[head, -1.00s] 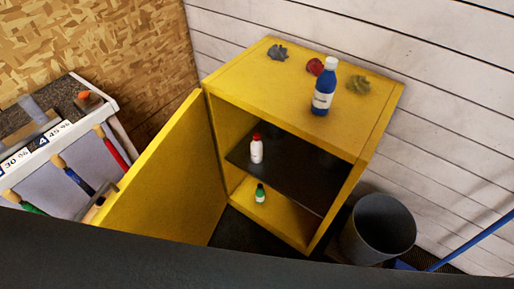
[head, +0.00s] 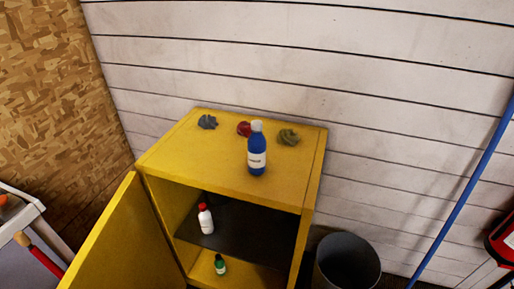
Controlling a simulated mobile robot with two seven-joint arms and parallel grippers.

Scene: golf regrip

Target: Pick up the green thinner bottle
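A small green bottle (head: 220,266) with a dark cap stands upright on the cabinet's lower level, low in the head view. The yellow cabinet (head: 180,157) is open, its door (head: 122,245) swung out to the left. A white bottle with a red cap (head: 206,220) stands on the dark middle shelf (head: 250,245), above the green bottle. A blue bottle with a white label (head: 257,150) stands on the cabinet top. Neither of my grippers is in view.
Crumpled grey (head: 207,122), red (head: 243,129) and olive (head: 288,137) lumps lie on the cabinet top. A dark bin (head: 346,264) stands right of the cabinet. A blue pole (head: 462,190) leans by the wall. A bench edge (head: 30,225) is at left.

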